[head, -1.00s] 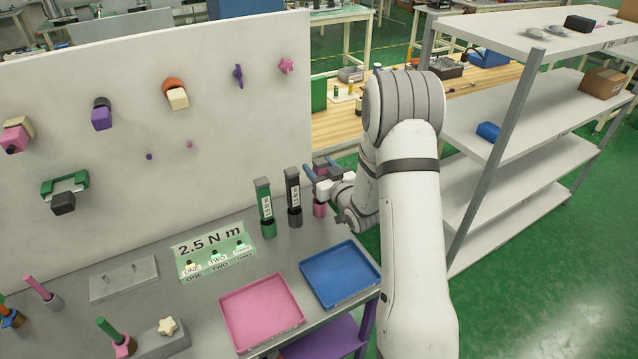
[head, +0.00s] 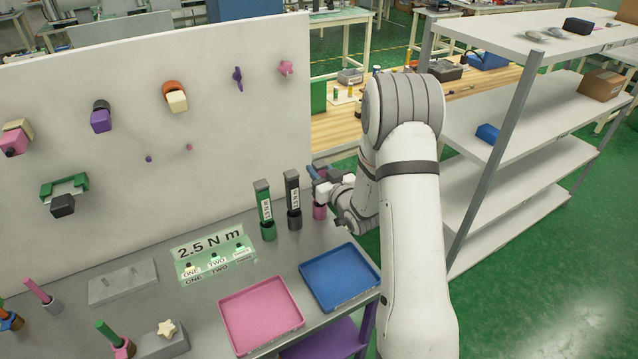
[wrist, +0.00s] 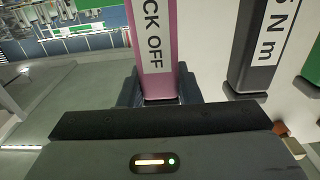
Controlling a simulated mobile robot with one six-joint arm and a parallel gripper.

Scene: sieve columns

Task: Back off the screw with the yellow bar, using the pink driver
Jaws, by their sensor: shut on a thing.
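The pink driver (wrist: 155,45), lettered "…CK OFF", stands between the jaws of my gripper (wrist: 160,95) in the wrist view. My gripper is shut on it. In the head view my gripper (head: 320,175) is at the right end of the bench, just above a pink cup (head: 320,212). My gripper and wrist hide most of the driver there, and I cannot tell whether its lower end is in the cup. A panel marked "2.5 N m" (head: 207,244) has small fittings labelled ONE, TWO and a third. I cannot make out a screw with a yellow bar.
A green driver (head: 263,203) and a dark driver (head: 292,193) stand close left of my gripper. A pink tray (head: 262,312) and a blue tray (head: 340,277) lie in front. A pegboard wall (head: 230,130) rises behind. A shelf rack (head: 510,130) stands to the right.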

